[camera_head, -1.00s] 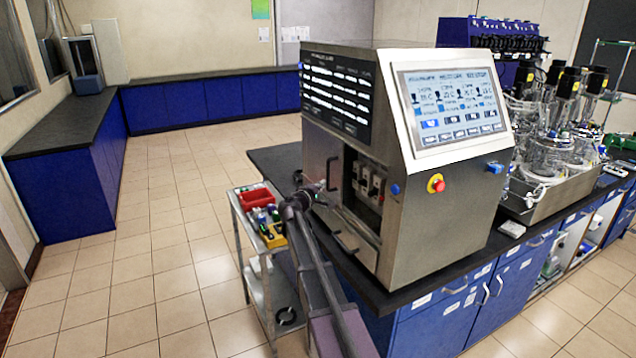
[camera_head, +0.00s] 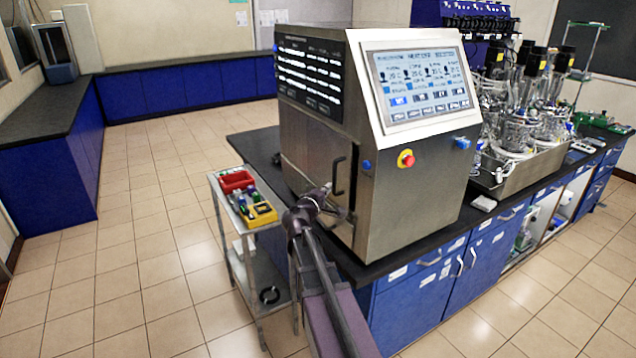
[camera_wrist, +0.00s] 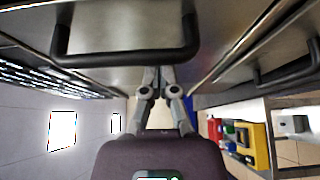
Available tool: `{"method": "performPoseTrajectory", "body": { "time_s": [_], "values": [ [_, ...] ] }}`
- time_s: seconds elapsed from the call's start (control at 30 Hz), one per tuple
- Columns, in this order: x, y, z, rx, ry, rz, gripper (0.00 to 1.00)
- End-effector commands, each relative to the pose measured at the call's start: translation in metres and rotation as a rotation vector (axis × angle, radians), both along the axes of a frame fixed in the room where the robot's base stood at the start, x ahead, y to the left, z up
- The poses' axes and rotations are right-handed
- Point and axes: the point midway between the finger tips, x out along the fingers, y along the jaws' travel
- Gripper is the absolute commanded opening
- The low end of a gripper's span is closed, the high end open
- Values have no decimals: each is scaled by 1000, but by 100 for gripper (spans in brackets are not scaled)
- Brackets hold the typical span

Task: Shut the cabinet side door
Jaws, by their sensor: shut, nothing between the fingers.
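The cabinet (camera_head: 420,200) is a metal box with a tilted touch screen, on the dark bench. Its side door (camera_head: 308,150), a metal panel with a dark upright handle (camera_head: 339,176), lies across the side where the opening was. No interior shows; whether a thin gap remains I cannot tell. My gripper (camera_head: 328,195) is at the lower part of the door, just below the handle. In the wrist view my gripper (camera_wrist: 158,72) has its fingers together and empty, close by a dark handle bar (camera_wrist: 125,55). Whether they touch it I cannot tell.
A second dark handle (camera_wrist: 290,72) shows at the right of the wrist view. A trolley (camera_head: 225,195) with a red bin (camera_head: 236,181) and a yellow rack (camera_head: 260,213) stands left of my arm. Glass bioreactors (camera_head: 520,130) stand right of the cabinet. The tiled floor at left is clear.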

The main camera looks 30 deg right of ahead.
Motion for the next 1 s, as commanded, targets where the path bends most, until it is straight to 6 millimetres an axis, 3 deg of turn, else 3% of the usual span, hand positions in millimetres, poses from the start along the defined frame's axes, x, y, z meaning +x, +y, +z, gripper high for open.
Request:
{"method": "performPoseTrajectory", "body": {
  "time_s": [0.03,0.1,0.27,0.77,1.0],
  "values": [
    [-13,0,0,0,0,-2,0],
    [-21,0,0,0,0,-2,0],
    [-30,-1,0,0,0,-1,0],
    [-29,0,0,0,0,0,0],
    [-19,4,0,0,0,3,0]
  ]
}}
